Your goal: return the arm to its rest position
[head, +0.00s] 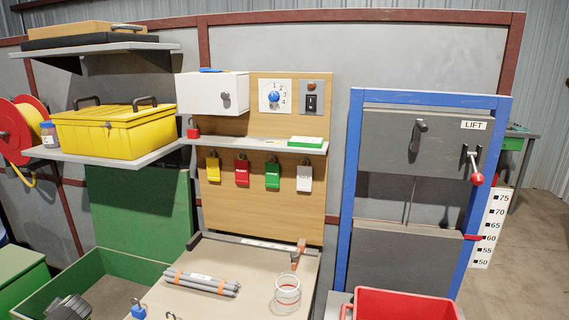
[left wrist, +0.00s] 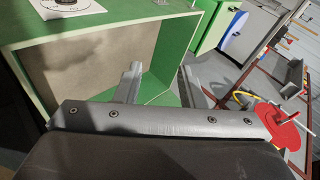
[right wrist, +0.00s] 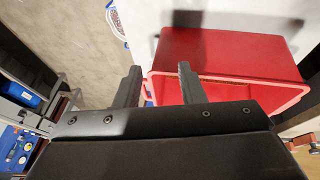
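My left gripper (left wrist: 161,72) shows in the left wrist view with its two fingers apart and nothing between them. A green-walled open box (left wrist: 152,48) lies beyond its fingertips. My right gripper (right wrist: 160,70) shows in the right wrist view, also open and empty. A red bin (right wrist: 228,50) lies beyond its fingertips, to the right.
A green bin (head: 112,262) is at left, the red bin (head: 402,303) at right. A blue-framed lift (head: 354,165) stands behind.

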